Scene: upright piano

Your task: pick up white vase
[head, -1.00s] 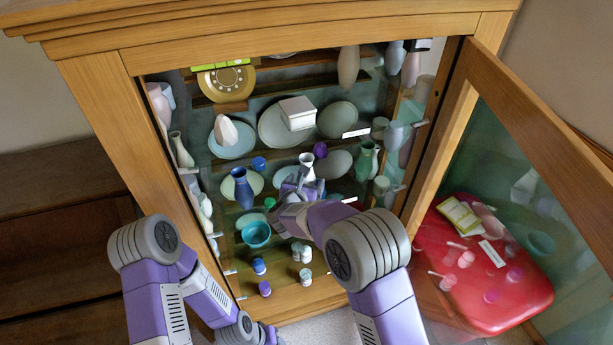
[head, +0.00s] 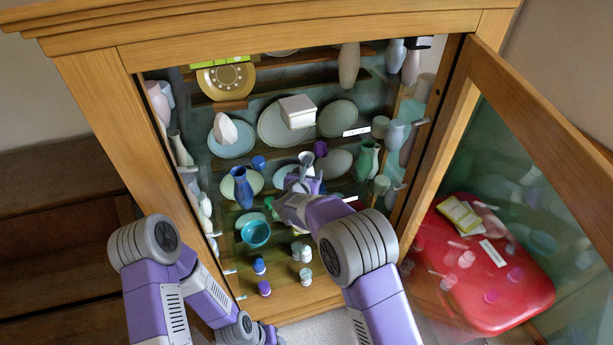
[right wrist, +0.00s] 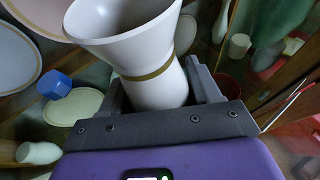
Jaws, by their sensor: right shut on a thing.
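The white vase (right wrist: 158,90) fills the middle of the right wrist view, with a wide flared mouth and a gold band at its narrow waist. My right gripper (right wrist: 165,88) is shut around the vase below the band, one finger on each side. In the head view my right gripper (head: 303,180) is inside the cabinet at the middle shelves and mostly covers the vase. My left arm is low at the left of the head view. Its end is at the bottom edge, and its fingers cannot be made out.
A dark blue vase (head: 242,187) stands left of my right gripper, a green vase (head: 367,160) right of it, and a teal bowl (head: 256,234) lower left. Plates stand behind. The glass door (head: 535,130) is open at right, with a red case (head: 480,280) seen there.

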